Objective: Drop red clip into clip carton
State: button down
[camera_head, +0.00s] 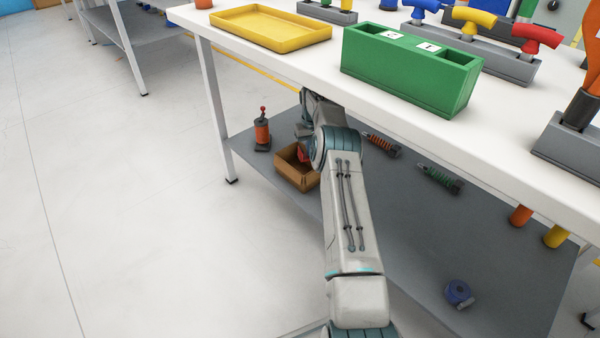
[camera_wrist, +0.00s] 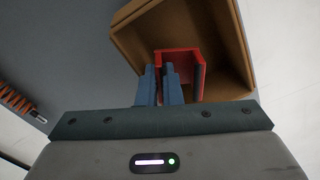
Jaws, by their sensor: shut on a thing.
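The clip carton is an open brown box (camera_head: 297,178) on the grey lower shelf, under the white table. In the wrist view the carton (camera_wrist: 130,42) lies just beyond my gripper, its opening facing the camera. The red clip (camera_wrist: 197,72) is a U-shaped red piece seen against the carton's inside. My gripper (camera_wrist: 165,70) has its blue fingers close together, shut on one wall of the red clip. The clip shows over the carton's opening; its exact height there is hard to tell. In the head view my arm mostly hides the gripper, and a bit of red shows at the carton (camera_head: 303,155).
The lower shelf (camera_head: 400,240) also holds an orange pump-like item (camera_head: 262,132), an orange spring piece (camera_head: 381,145), a green spring piece (camera_head: 440,179) and a blue roll (camera_head: 458,293). The white tabletop (camera_head: 330,80) overhangs my arm. A table leg (camera_head: 218,120) stands left of the carton.

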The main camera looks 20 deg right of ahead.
jog(key=c, duration=1.5)
grip_release()
jog(key=shift+r, duration=0.15)
